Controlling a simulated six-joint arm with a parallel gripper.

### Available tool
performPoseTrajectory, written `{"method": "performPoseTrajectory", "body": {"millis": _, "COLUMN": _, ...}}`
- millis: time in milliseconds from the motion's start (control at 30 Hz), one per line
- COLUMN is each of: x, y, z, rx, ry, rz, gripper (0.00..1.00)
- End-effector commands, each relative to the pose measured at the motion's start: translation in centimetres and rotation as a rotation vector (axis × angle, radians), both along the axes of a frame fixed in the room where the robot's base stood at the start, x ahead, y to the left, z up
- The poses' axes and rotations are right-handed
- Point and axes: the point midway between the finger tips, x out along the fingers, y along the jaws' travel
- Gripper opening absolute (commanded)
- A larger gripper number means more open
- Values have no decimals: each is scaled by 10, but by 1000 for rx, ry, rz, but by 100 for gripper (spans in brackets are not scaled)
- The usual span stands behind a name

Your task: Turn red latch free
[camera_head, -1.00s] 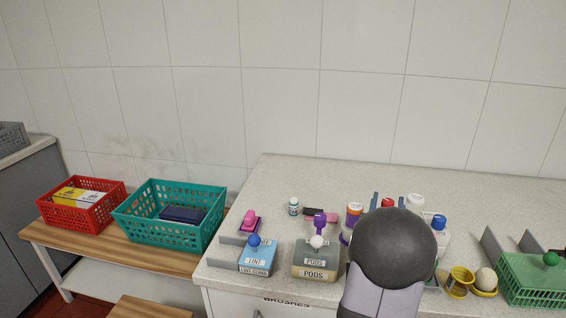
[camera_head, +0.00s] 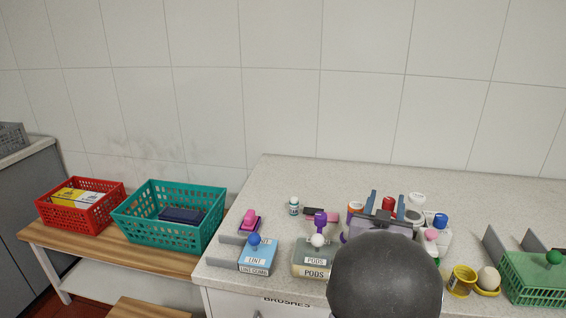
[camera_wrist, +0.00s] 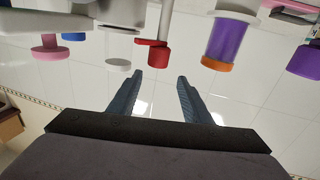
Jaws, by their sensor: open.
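A red part (camera_wrist: 152,54), which looks like the latch, shows in the wrist view as a short cylinder with a flat lobe beside a thin pale rod. It lies just beyond my gripper (camera_wrist: 160,76), whose two blue-grey fingers are spread apart with nothing between them. In the head view my gripper (camera_head: 386,198) is over the counter, with a red top (camera_head: 389,203) showing between and behind its fingers. My dark wrist and arm hide part of the counter in front. I cannot tell whether a finger touches the red part.
White containers and a pink knob (camera_wrist: 48,48) are on the left. In the head view a PODS box (camera_head: 313,262) and a yellow cup (camera_head: 461,280) flank my arm.

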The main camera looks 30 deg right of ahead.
Motion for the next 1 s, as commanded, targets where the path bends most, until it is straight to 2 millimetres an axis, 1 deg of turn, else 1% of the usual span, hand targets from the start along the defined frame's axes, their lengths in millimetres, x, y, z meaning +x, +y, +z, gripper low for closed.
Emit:
{"method": "performPoseTrajectory", "body": {"millis": 33, "x": 9, "y": -3, "z": 6, "rx": -5, "ry": 2, "rz": 3, "gripper": 45}}
{"method": "performPoseTrajectory", "body": {"millis": 100, "x": 19, "y": -6, "z": 14, "rx": -6, "ry": 4, "rz": 3, "gripper": 45}}
{"method": "performPoseTrajectory", "body": {"millis": 367, "x": 61, "y": -4, "z": 30, "rx": -28, "ry": 40, "rz": 44, "gripper": 45}}
{"method": "performPoseTrajectory", "body": {"millis": 667, "x": 110, "y": 15, "z": 39, "rx": -76, "ry": 102, "rz": 124, "gripper": 45}}
{"method": "performPoseTrajectory", "body": {"millis": 833, "x": 137, "y": 29, "z": 44, "rx": -107, "ry": 136, "rz": 171, "gripper": 45}}
{"method": "performPoseTrajectory", "body": {"millis": 1000, "x": 162, "y": 46, "z": 45, "rx": -144, "ry": 176, "rz": 223, "gripper": 45}}
